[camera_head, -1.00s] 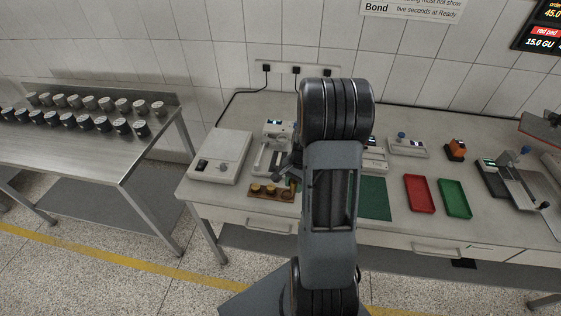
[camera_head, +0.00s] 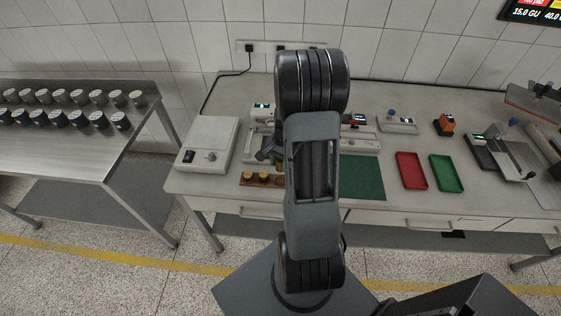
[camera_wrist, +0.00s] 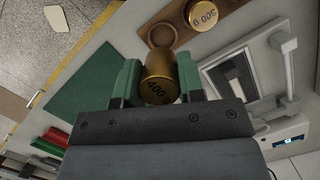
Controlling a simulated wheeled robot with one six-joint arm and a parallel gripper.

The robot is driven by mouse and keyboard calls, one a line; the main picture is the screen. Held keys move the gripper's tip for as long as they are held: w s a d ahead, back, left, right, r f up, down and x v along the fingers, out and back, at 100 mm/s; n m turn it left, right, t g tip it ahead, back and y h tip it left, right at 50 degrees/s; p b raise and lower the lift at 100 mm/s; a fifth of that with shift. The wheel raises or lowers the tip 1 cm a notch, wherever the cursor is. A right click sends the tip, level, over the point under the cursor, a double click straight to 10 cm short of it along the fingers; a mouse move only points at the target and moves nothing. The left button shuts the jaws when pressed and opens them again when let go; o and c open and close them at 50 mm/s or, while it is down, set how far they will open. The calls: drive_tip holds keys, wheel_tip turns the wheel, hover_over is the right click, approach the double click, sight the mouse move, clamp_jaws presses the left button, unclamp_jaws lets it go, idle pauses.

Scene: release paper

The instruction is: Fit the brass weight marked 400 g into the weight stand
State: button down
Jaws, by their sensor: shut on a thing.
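In the wrist view, my gripper (camera_wrist: 158,82) is shut on the brass weight marked 400 g (camera_wrist: 158,88), one green-padded finger on each side. A brown wooden block (camera_wrist: 182,28) with an empty round recess lies just beyond the held weight. A brass weight marked 500 g (camera_wrist: 203,14) sits in this block. In the head view, the wooden block (camera_head: 243,185) is at the bench's front left with brass weights on it, and my arm hides the held weight. I cannot tell for sure which fixture is the weight stand; a pale instrument (camera_wrist: 255,75) stands beside the block.
A green mat (camera_head: 362,178), a red tray (camera_head: 411,171) and a green tray (camera_head: 446,173) lie to the right on the bench. A white box with a knob (camera_head: 207,145) is at the left end. A metal table (camera_head: 65,160) with several dark-sided cups stands further left.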

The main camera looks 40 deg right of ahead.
drive_tip(key=b, duration=0.4)
hover_over(279, 182)
drive_tip(key=shift+w+d+f, duration=0.1)
drive_tip(key=shift+d+f, duration=0.1)
drive_tip(key=shift+f, duration=1.1)
drive_tip(key=shift+w+d+f, duration=0.1)
drive_tip(key=shift+d+f, duration=0.1)
drive_tip(key=shift+f, duration=1.1)
drive_tip(key=shift+d+b+x, duration=0.2)
drive_tip(key=shift+b+x, duration=0.6)
drive_tip(key=shift+x, duration=0.35)
drive_tip(key=c, duration=0.7)
unclamp_jaws()
drive_tip(key=shift+o, duration=0.2)
drive_tip(key=s+v, duration=0.1)
drive_tip(key=v, duration=1.2)
drive_tip(key=shift+w+d+r+b, duration=0.2)
drive_tip(key=shift+w+r+b, duration=0.2)
drive_tip(key=shift+w, duration=0.1)
